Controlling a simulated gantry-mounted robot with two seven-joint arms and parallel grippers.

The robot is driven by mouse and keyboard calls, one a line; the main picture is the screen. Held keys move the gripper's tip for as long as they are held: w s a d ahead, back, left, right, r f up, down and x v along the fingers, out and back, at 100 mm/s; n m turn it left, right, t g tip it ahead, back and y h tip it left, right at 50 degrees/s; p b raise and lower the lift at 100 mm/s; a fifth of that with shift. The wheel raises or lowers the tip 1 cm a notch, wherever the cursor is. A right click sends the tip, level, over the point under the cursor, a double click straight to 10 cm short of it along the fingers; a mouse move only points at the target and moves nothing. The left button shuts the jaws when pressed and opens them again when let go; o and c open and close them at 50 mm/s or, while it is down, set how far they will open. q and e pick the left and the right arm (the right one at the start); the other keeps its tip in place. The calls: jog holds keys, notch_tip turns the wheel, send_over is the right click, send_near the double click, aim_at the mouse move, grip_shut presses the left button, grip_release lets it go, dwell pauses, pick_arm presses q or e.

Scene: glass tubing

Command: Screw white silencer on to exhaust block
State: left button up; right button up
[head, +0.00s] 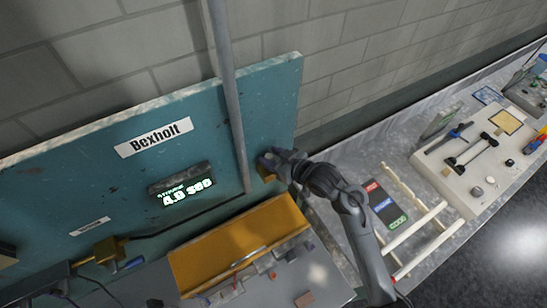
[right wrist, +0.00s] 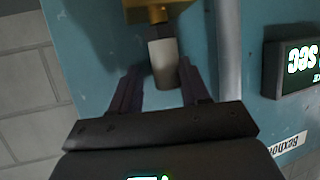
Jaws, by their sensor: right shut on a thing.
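The white silencer (right wrist: 164,62) is a short pale cylinder between the fingers of my right gripper (right wrist: 160,72) in the right wrist view. The gripper is shut on it. The brass-coloured exhaust block (right wrist: 150,11) is at the top edge of that view, in line with the silencer's end. I cannot tell whether the silencer's thread is in the block. In the head view my right gripper (head: 272,162) is close to the teal panel's right side, at the small brass block (head: 265,173). The silencer is hidden there by the gripper. My left gripper is not in view.
The teal panel (head: 110,190) carries a lit display (head: 187,192) and a vertical grey pipe (head: 228,95) left of my right gripper. A yellow tray (head: 225,245) stands below. A white fixture board (head: 480,165) and pale rods (head: 415,235) lie to the right.

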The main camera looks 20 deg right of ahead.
jog(key=shift+a+r+y, duration=0.15)
jog(key=shift+a+y, duration=0.15)
jog(key=shift+a, duration=0.45)
grip_shut()
jog(key=shift+w, duration=0.1)
